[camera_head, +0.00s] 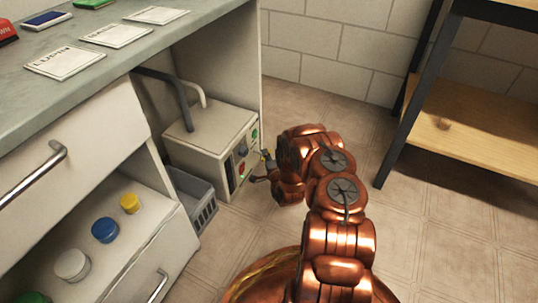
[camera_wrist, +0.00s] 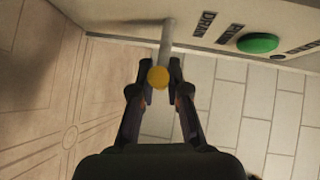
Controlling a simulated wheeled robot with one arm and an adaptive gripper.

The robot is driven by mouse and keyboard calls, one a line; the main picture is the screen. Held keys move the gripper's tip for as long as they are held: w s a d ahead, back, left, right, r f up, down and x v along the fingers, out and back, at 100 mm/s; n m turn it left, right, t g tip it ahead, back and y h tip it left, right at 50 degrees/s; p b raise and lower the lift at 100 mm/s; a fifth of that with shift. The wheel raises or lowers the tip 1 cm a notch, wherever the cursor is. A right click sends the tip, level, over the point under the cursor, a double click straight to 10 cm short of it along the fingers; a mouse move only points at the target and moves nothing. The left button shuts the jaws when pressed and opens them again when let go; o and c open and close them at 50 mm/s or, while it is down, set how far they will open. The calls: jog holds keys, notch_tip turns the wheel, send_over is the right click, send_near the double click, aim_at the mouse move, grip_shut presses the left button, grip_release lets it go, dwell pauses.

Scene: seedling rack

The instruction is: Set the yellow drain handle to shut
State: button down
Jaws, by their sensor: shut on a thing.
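The yellow drain handle (camera_wrist: 157,77) shows in the wrist view as a round yellow knob on a grey rod (camera_wrist: 167,38). The rod reaches out from a pale panel that has a DRAIN label (camera_wrist: 203,24) beside it. My gripper (camera_wrist: 159,88) is shut on the knob, with one finger on each side. In the head view my gripper (camera_head: 261,166) is at the front of the cream unit (camera_head: 208,143), and a small yellow bit shows there. My fingers partly hide the handle, and I cannot read its set position.
A green button (camera_wrist: 258,43) is on the panel near the handle. A grey crate (camera_head: 203,213) stands beside the unit. An open drawer with coloured jars (camera_head: 105,229) is at the left. A shelf rack (camera_head: 463,122) stands at the right. The floor between is clear.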

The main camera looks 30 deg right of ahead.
jog(key=shift+w+a+r+p, duration=0.15)
jog(key=shift+w+a+p, duration=0.25)
jog(key=shift+p, duration=0.5)
jog(key=shift+w+a+r+p, duration=0.2)
jog(key=shift+w+p, duration=0.3)
jog(key=shift+p, duration=0.35)
jog(key=shift+w+f+p, duration=0.2)
jog(key=shift+w+p, duration=0.05)
jog(key=shift+p, duration=0.2)
jog(key=c, duration=1.1)
grip_release()
jog(key=shift+a+f, duration=0.1)
jog(key=shift+c, duration=0.2)
jog(key=v, duration=1.2)
